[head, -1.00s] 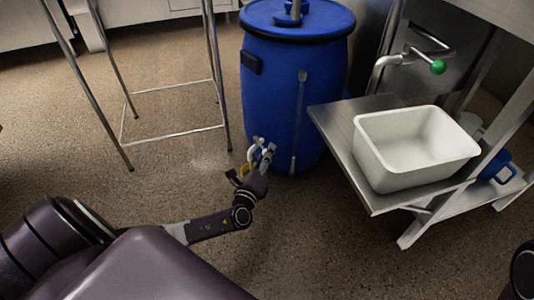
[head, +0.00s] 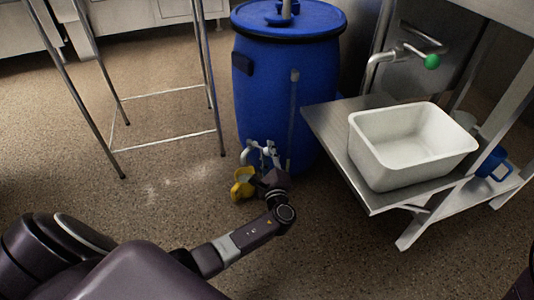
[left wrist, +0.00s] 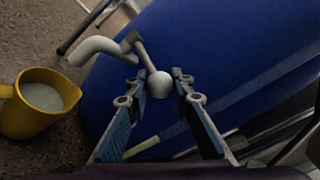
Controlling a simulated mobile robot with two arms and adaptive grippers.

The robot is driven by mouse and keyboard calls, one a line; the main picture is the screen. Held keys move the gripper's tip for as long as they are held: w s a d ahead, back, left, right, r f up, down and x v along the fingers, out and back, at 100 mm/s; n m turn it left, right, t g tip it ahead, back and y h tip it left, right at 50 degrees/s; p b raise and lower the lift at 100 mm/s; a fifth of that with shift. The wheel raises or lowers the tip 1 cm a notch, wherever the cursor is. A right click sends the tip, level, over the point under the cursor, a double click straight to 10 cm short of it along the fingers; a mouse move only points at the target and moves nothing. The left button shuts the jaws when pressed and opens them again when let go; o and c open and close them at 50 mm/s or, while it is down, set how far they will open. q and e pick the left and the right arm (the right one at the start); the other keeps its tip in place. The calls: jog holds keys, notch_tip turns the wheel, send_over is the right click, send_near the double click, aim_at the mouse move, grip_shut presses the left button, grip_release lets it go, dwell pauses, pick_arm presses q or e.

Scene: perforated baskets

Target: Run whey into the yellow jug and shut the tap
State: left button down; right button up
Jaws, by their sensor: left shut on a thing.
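The yellow jug (head: 242,188) stands at the foot of the blue barrel (head: 258,95). In the left wrist view the jug (left wrist: 28,118) is upright, with pale liquid inside. The barrel's tap (head: 250,150) has a curved grey spout (left wrist: 95,46) that bends toward the jug; no stream can be made out. My left gripper (head: 266,160) is at the tap, right of the jug. In the left wrist view its fingers (left wrist: 163,100) are shut on the tap handle, whose pale round knob (left wrist: 160,84) shows between them. My right gripper is not in view.
A steel shelf (head: 325,125) stands right of the barrel, with a white tub (head: 375,165) on it. A green-knobbed tap (head: 432,61) is above, and a blue jug (head: 494,163) sits lower right. A metal frame (head: 165,146) stands left. The floor in front is clear.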

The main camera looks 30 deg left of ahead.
pick_arm(q)
jog(key=c, duration=1.7)
grip_release()
jog(key=shift+o, duration=0.2)
jog(key=shift+s, duration=0.1)
jog(key=v, duration=0.7)
jog(key=shift+s+d, duration=0.15)
jog(key=shift+d, duration=0.05)
